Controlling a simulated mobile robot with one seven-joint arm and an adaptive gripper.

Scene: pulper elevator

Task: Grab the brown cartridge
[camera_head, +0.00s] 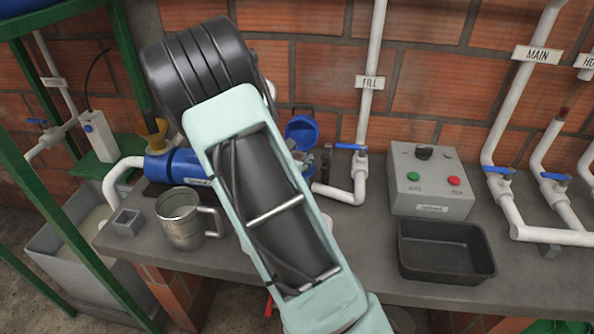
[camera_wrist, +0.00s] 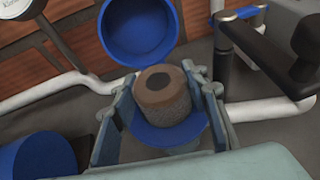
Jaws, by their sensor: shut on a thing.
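The brown cartridge (camera_wrist: 162,92) is a short cylinder with a dark round hole in its top. In the wrist view it sits upright between the two fingers of my gripper (camera_wrist: 157,96), which are shut on its sides. Directly below it is a round blue housing (camera_wrist: 168,136); I cannot tell whether the cartridge's lower end is still inside it. An open blue lid (camera_wrist: 138,30) stands behind, and it also shows in the head view (camera_head: 301,131). In the head view my arm hides the cartridge and my gripper.
A metal mug (camera_head: 182,222) and small grey cup (camera_head: 128,222) stand on the left of the counter. A control box (camera_head: 432,188) and an empty black tray (camera_head: 446,250) are on the right. White pipes (camera_head: 358,180) with blue valve handles rise along the brick wall.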

